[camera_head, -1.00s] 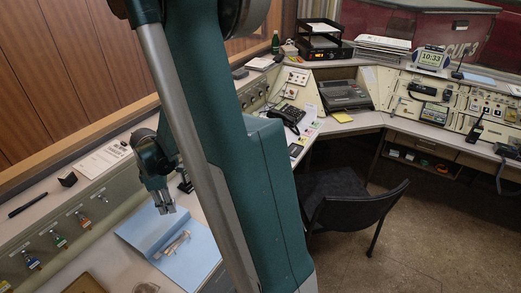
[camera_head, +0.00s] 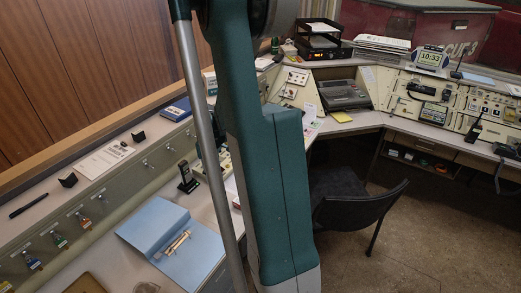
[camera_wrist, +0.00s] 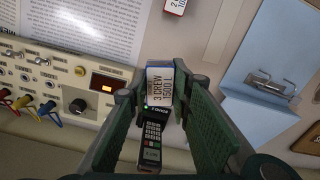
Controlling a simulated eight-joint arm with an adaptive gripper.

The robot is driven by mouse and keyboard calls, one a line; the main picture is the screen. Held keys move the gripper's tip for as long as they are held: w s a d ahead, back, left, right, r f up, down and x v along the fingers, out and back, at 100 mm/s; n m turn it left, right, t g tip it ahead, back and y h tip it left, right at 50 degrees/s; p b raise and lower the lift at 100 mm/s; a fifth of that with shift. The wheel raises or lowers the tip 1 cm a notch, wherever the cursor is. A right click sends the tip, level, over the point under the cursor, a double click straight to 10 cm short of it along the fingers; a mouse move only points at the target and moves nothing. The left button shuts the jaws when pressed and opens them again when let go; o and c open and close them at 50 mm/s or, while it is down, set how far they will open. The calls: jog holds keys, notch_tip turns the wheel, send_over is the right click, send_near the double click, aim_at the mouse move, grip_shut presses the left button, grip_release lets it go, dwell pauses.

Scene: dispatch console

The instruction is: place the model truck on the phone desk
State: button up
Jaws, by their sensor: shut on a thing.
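My gripper (camera_wrist: 155,88) shows only in the wrist view. Its two green fingers close on a small white box (camera_wrist: 160,84) with a blue edge and a label that seems to read "3 CREW". I cannot tell whether this box is the model truck, and nothing else in view is clearly a model truck. A dark keypad handset (camera_wrist: 152,142) shows between the fingers, below the box in the picture. In the head view my arm hides the gripper. The dark desk phone seen earlier is hidden there too, with much of the desk around it.
A blue binder (camera_head: 168,229) lies open on the left desk and also shows in the wrist view (camera_wrist: 257,112). A black handset (camera_head: 187,178) stands behind it. A red-edged label (camera_wrist: 175,5) lies on the desk. A chair (camera_head: 360,205) stands right of my arm.

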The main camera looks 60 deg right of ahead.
jog(key=s+d+m, duration=0.3)
jog(key=s+d, duration=0.3)
jog(key=d, duration=0.4)
jog(key=shift+d, duration=0.25)
jog(key=shift+f, duration=0.1)
jog(key=shift+f+b, duration=0.4)
jog(key=shift+f, duration=2.7)
jog(key=shift+f, duration=0.15)
jog(key=shift+f+b, duration=0.35)
jog(key=shift+f, duration=1.4)
jog(key=shift+f, duration=0.1)
jog(key=o, duration=0.8)
jog(key=shift+o, duration=0.4)
